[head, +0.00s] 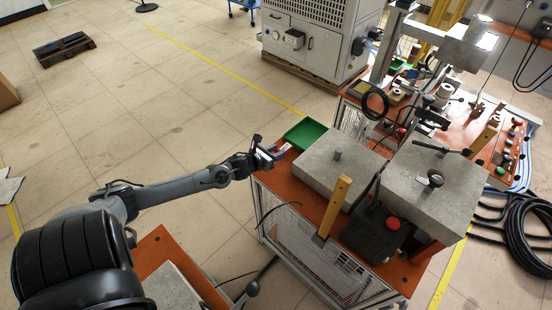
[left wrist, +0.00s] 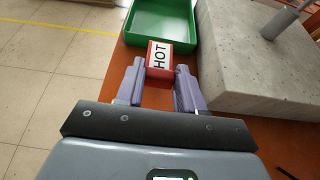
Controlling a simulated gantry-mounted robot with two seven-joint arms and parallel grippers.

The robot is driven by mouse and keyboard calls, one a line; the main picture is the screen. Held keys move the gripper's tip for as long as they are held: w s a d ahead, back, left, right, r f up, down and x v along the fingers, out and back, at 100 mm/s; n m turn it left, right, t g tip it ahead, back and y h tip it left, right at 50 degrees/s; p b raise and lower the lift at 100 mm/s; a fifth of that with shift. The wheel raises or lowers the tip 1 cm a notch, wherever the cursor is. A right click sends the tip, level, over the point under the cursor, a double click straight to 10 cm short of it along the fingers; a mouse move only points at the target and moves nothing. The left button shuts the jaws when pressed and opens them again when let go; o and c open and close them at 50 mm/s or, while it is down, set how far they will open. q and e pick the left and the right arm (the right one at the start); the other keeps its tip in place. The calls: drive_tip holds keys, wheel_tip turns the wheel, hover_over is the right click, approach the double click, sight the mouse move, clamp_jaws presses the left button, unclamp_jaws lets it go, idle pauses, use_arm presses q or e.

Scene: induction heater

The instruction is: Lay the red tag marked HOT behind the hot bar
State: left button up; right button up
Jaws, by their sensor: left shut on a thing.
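The red tag (left wrist: 160,57) has a white face marked HOT. In the left wrist view it sits between the fingertips of my left gripper (left wrist: 158,80), which is shut on it. In the head view my left gripper (head: 272,153) is at the left edge of the orange table, with the tag (head: 284,148) at its tip. A short upright grey metal bar (head: 338,155) stands on a concrete block (head: 325,168), right of the gripper; it also shows partly in the left wrist view (left wrist: 284,19). I cannot tell whether this is the hot bar. My right gripper is not in view.
A green tray (head: 316,128) lies just beyond the tag. The concrete block is close on the gripper's right. A wooden post (head: 336,206) and a dark box with a red button (head: 392,223) stand nearer the table's front. Open floor lies left.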

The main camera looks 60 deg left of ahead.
use_arm(q)
drive_tip(key=shift+f, duration=1.9)
drive_tip(key=shift+f+b, duration=0.2)
drive_tip(key=shift+b, duration=0.15)
drive_tip(key=o, duration=1)
drive_tip(key=shift+r, duration=0.15)
